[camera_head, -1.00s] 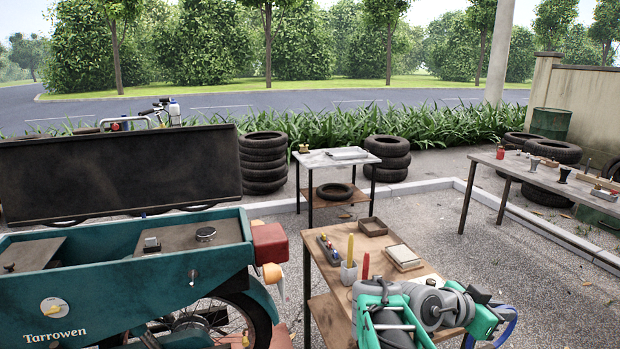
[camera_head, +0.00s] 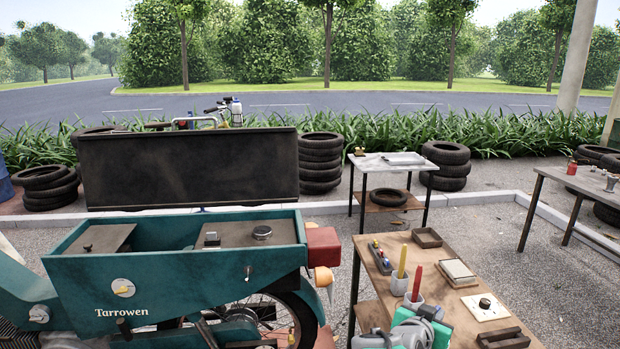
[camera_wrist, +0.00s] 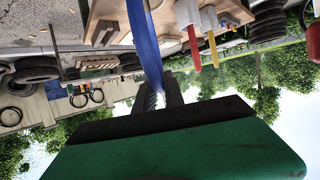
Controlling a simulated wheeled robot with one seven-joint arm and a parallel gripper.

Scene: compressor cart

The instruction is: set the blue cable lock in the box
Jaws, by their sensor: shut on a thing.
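The blue cable lock (camera_wrist: 146,45) is a blue band running up from between my gripper's fingers (camera_wrist: 166,88) in the wrist view. My gripper is shut on it. In the head view, only part of my arm shows at the bottom edge, and the lock is out of sight there. The teal box (camera_head: 180,283), marked Tarrowen, sits at the left on a motorcycle-like vehicle. Its dark lid (camera_head: 190,168) stands open behind it. Brown panels lie in its left and right parts, with a round black piece (camera_head: 262,233) on the right one.
A metal-topped table (camera_head: 392,168) and stacked tires (camera_head: 320,160) stand behind. Paving at right is partly clear.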

